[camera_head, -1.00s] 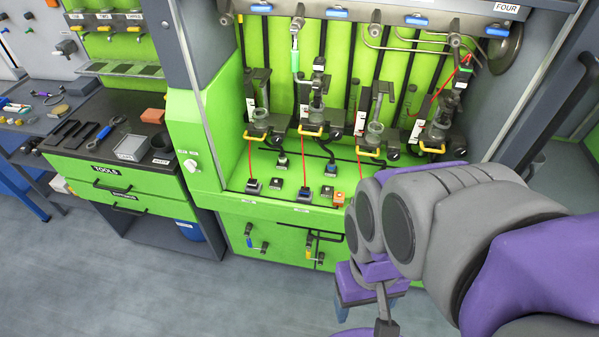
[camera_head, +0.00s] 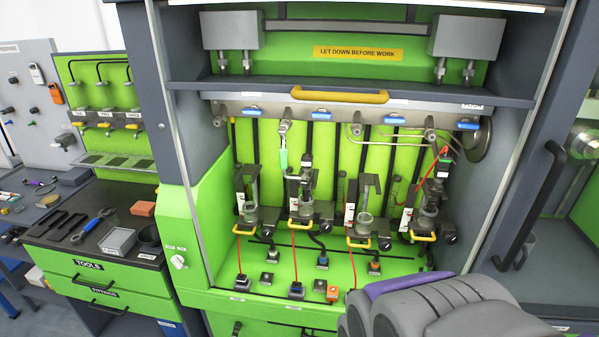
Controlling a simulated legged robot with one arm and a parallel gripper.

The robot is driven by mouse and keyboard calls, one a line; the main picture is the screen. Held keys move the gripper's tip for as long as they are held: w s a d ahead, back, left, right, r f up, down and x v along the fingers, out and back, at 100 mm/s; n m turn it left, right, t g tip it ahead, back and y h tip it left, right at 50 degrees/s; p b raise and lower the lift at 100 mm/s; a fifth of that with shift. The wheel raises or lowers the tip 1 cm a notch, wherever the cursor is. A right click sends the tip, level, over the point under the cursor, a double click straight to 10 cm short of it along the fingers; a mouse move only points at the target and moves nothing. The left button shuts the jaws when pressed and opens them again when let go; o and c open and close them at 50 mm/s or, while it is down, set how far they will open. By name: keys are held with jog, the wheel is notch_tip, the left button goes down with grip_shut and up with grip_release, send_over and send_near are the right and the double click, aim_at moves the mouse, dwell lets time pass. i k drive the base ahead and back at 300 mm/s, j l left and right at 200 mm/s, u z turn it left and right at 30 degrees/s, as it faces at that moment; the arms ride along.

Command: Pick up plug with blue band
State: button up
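Several small dark plugs stand on the green bench deck. One dark plug (camera_head: 323,260) in the back row, middle, shows a bluish tint and has a black cable; it looks like the plug with the blue band, but it is too small to be certain. To its left is another dark plug (camera_head: 272,254), and to its right one with an orange-brown tint (camera_head: 374,266). A dark plug with a red cable (camera_head: 296,290) at the front edge also looks slightly bluish. My gripper is out of view; only my grey and purple arm shows at the bottom right.
The deck also holds an orange block (camera_head: 333,293) and small dark sockets. Injector holders with yellow handles (camera_head: 360,242) stand behind the plugs. A yellow bar handle (camera_head: 340,96) crosses the raised hood above. A tool bench (camera_head: 92,236) stands at left.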

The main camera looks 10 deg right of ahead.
aim_at(296, 287)
jog(key=i+z, duration=0.1)
jog(key=z, duration=0.3)
jog(key=i+j+z, duration=0.15)
jog(key=z, duration=0.2)
jog(key=i+j+z, duration=0.1)
jog(key=z, duration=0.3)
